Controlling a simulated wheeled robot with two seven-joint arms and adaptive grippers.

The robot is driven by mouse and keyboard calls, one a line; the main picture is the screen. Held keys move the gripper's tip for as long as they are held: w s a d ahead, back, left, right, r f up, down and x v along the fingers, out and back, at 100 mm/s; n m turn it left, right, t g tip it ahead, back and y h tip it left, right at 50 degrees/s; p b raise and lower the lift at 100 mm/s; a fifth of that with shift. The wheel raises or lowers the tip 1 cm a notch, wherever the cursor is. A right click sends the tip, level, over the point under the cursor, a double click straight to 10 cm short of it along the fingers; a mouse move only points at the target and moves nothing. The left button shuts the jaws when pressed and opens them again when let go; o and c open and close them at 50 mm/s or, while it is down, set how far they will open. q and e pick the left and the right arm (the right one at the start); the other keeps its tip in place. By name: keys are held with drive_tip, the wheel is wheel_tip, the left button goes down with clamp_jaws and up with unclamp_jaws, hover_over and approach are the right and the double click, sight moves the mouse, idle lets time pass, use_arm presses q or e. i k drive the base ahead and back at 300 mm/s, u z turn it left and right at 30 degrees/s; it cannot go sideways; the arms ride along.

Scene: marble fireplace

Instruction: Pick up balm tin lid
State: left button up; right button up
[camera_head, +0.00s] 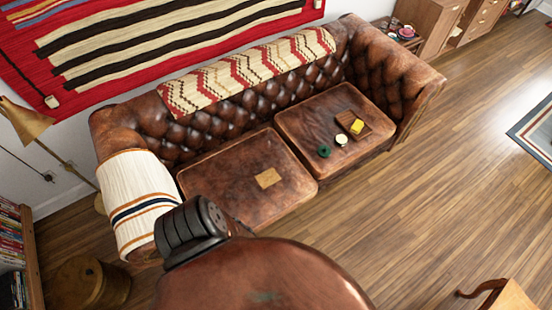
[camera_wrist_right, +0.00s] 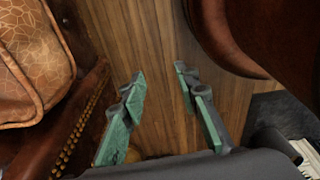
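Several small things sit on the right seat cushion of the brown leather sofa in the head view. A small cream round piece (camera_head: 342,140) may be the balm tin lid, but it is too small to be sure. A dark green round piece (camera_head: 323,151) lies to its left. A yellow thing (camera_head: 357,126) sits on a brown tray (camera_head: 363,134) to its right. My right gripper (camera_wrist_right: 159,75) shows in the right wrist view with green fingers apart and nothing between them, above the wood floor. My left gripper is not in view.
A tan square (camera_head: 268,178) lies on the left sofa cushion. A large rounded brown shape (camera_head: 265,275) and a black ridged part (camera_head: 190,231) fill the near foreground. Studded brown leather (camera_wrist_right: 85,125) stands left of my right gripper. Wood floor (camera_head: 440,180) is clear at right.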

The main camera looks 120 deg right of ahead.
sight(323, 151)
drive_tip(key=i, duration=0.25)
drive_tip(key=z, duration=3.1)
